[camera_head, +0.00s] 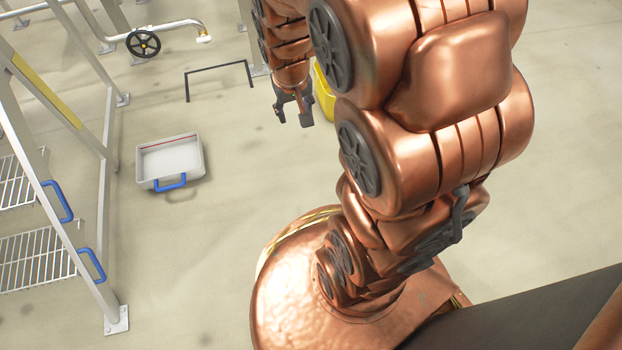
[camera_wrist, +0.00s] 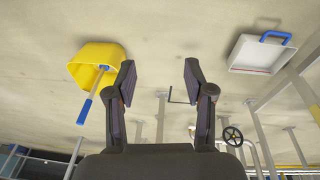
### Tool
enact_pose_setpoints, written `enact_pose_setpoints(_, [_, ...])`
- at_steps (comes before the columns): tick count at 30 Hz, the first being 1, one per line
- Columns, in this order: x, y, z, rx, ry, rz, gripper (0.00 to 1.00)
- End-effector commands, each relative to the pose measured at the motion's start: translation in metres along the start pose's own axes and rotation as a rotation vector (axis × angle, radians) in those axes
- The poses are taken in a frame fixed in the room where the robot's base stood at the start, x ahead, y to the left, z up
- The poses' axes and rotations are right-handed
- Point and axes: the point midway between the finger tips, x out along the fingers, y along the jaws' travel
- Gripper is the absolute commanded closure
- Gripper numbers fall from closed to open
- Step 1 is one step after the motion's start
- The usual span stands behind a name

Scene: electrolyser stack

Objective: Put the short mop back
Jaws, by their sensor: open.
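A short mop with a blue grip and a pale shaft (camera_wrist: 98,82) shows in the wrist view at the left. Its lower end is at a yellow bucket (camera_wrist: 88,58), and it appears to stand tilted in it; the mop head is not visible. In the head view the bucket (camera_head: 322,95) is mostly hidden behind my arm, and the mop cannot be made out. My gripper (camera_head: 293,110) hangs above the floor just left of the bucket. In the wrist view my gripper (camera_wrist: 160,78) is open with nothing between its fingers, apart from the mop.
A white tray with a blue handle (camera_head: 170,160) lies on the floor at the left. A low black frame (camera_head: 218,70) stands behind it. A metal rack with wire shelves (camera_head: 40,258) is at the far left. A pipe with a black valve wheel (camera_head: 143,43) is at the back.

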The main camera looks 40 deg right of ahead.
Motion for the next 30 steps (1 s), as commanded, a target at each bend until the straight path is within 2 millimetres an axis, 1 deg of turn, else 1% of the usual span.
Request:
enact_pose_setpoints(1, [-0.013, -0.010, 0.018, -0.025, -0.035, -0.014, 0.47])
enact_pose_setpoints(2, [-0.019, -0.014, 0.030, -0.039, -0.058, -0.020, 0.47])
enact_pose_setpoints(3, [-0.028, -0.020, 0.046, -0.058, -0.093, -0.029, 0.47])
enact_pose_setpoints(8, [-0.061, -0.035, 0.113, -0.141, -0.229, -0.054, 0.47])
enact_pose_setpoints(9, [-0.068, -0.038, 0.130, -0.163, -0.264, -0.058, 0.47])
enact_pose_setpoints(12, [-0.085, -0.041, 0.164, -0.209, -0.331, -0.066, 0.47])
enact_pose_setpoints(15, [-0.096, -0.041, 0.188, -0.243, -0.381, -0.069, 0.47])
enact_pose_setpoints(18, [-0.103, -0.040, 0.202, -0.262, -0.410, -0.070, 0.47])
enact_pose_setpoints(21, [-0.105, -0.039, 0.208, -0.270, -0.423, -0.070, 0.47])
enact_pose_setpoints(30, [-0.106, -0.039, 0.207, -0.269, -0.423, -0.070, 0.47])
